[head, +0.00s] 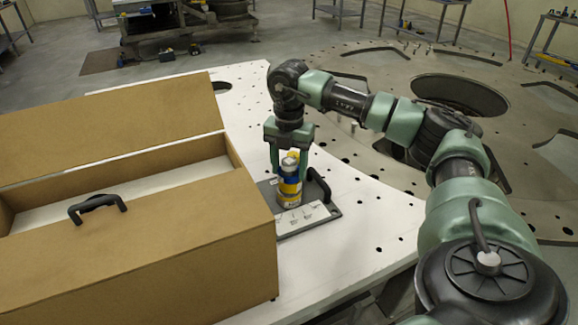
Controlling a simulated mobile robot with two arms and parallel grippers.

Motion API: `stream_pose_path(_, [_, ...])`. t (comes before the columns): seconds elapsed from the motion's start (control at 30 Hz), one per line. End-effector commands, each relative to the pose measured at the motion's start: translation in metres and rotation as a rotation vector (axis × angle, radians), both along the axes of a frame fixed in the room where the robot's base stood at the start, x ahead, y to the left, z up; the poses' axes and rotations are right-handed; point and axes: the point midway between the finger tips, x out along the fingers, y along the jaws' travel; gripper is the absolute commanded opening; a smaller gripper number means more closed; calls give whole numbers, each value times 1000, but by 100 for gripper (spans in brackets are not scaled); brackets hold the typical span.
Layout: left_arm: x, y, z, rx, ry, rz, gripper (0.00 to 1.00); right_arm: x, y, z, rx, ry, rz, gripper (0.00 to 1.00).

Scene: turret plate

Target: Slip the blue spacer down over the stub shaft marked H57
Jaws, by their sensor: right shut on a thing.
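My right gripper (289,172) points straight down over a small dark plate and is shut on a blue spacer (290,170). The spacer is at the top of a column of blue and yellow bands (289,190) that stands on the plate. The stub shaft is mostly hidden; a pale tip shows between the fingers. Markings are too small to read, so I cannot tell whether it is H57. I cannot tell how far the spacer is down over the shaft. My left gripper is not in view.
The dark plate (326,209) has a black handle (319,185) at its right and a white label. It lies on a white table (345,235) with holes. A large open brown box (150,250) with a black handle stands close on the left. The round turret plate (385,62) is behind.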

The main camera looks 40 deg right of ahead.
Motion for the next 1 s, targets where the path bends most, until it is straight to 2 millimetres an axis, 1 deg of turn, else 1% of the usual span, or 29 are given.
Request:
stream_pose_path(0.2, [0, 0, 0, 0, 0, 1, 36, 0, 0, 0, 0, 0, 0, 13])
stream_pose_path(0.23, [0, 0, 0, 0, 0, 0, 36, 0, 0, 0, 0, 0, 0, 59])
stream_pose_path(0.27, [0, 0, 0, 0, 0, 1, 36, 0, 0, 0, 0, 0, 0, 68])
stream_pose_path(0.3, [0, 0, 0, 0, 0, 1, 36, 0, 0, 0, 0, 0, 0, 79])
stream_pose_path(0.67, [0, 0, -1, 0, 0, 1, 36, 0, 0, 2, 0, -1, 0, 79])
stream_pose_path(0.77, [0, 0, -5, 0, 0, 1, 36, 1, 0, 11, 1, -4, 0, 79])
stream_pose_path(1.0, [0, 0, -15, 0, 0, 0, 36, 1, 0, 52, 1, -5, 0, 79])
